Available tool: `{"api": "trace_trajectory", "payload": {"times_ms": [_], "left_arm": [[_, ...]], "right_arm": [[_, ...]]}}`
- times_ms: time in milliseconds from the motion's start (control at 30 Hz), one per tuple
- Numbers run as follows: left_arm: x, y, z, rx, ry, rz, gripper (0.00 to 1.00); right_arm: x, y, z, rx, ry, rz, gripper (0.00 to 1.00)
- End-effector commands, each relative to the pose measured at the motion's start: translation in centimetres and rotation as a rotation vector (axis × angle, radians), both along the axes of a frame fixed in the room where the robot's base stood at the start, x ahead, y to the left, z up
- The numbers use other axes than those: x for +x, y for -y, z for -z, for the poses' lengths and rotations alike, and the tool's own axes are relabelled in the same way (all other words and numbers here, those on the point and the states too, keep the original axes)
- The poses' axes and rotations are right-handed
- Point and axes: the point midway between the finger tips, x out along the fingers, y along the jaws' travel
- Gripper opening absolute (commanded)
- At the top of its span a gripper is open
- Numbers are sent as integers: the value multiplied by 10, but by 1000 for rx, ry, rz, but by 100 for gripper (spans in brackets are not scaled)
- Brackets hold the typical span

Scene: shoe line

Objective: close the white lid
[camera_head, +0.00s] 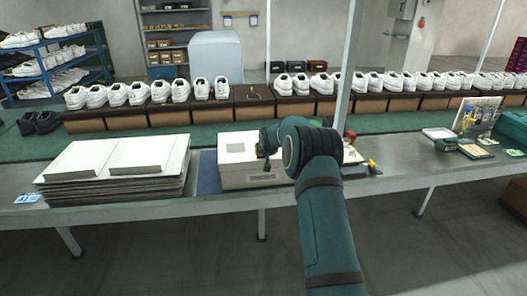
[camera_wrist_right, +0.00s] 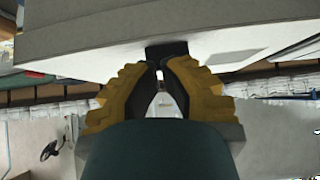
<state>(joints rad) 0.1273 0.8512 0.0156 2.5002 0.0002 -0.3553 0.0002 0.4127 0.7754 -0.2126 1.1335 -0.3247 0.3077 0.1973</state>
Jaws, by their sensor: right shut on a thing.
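A white box (camera_head: 245,180) stands on the metal bench in the middle of the head view, partly hidden by my right arm. Its white lid (camera_head: 236,147) shows at the top; how far it is closed cannot be told. My right gripper (camera_wrist_right: 163,68) has its yellow fingers drawn together, with dark tips at the edge of a large white panel (camera_wrist_right: 110,35) in the wrist view, which looks like the lid. In the head view my wrist hides most of the fingers and the contact. My left gripper is not in view.
A stack of flat white boxes (camera_head: 110,185) lies left on the bench (camera_head: 390,182). Behind runs a row of white shoes (camera_head: 160,91) on brown boxes. Small tools and a red-topped item (camera_head: 351,135) are right of my arm. The bench further right has free room.

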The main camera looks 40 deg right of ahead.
Motion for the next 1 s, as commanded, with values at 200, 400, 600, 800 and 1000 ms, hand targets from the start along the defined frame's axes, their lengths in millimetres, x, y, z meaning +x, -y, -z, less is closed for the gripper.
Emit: {"api": "trace_trajectory", "payload": {"times_ms": [200,400,600,800,1000], "left_arm": [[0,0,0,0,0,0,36],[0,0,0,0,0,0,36],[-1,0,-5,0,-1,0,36],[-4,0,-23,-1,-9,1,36],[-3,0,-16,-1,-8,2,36]], "right_arm": [[0,0,1,0,0,0,0],[0,0,1,0,0,0,0],[0,0,-10,0,1,-1,0],[-3,-3,-49,-2,3,-3,0],[-27,-17,-30,1,-3,-4,0]]}}
